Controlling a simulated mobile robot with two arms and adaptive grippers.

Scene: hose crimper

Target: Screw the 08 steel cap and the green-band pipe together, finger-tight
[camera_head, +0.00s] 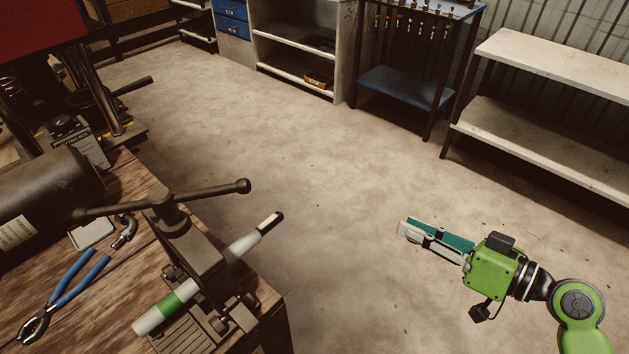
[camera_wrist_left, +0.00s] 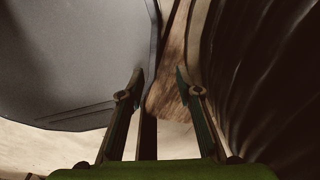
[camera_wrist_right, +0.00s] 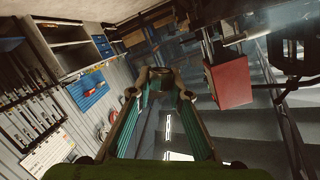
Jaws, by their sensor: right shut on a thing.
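The green-band pipe (camera_head: 168,303) lies in the bench vise (camera_head: 190,250). It is white with a green band near its front end, and its far end with a dark tip sticks out beyond the jaws, over the floor. My right gripper (camera_head: 408,230) is to the right of the vise, over open floor and apart from the pipe. In the right wrist view its fingertips are shut on a small dull metal piece (camera_wrist_right: 160,79), seemingly the steel cap; no marking is readable. My left gripper (camera_wrist_left: 158,84) shows only in its own wrist view, open and empty.
The wooden bench (camera_head: 140,185) carries blue-handled pliers (camera_head: 68,285), a small elbow fitting (camera_head: 125,232) and a dark cylinder (camera_head: 45,195). The vise handle (camera_head: 215,190) reaches out over the floor. Shelves (camera_head: 555,65) stand far back; the floor between is clear.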

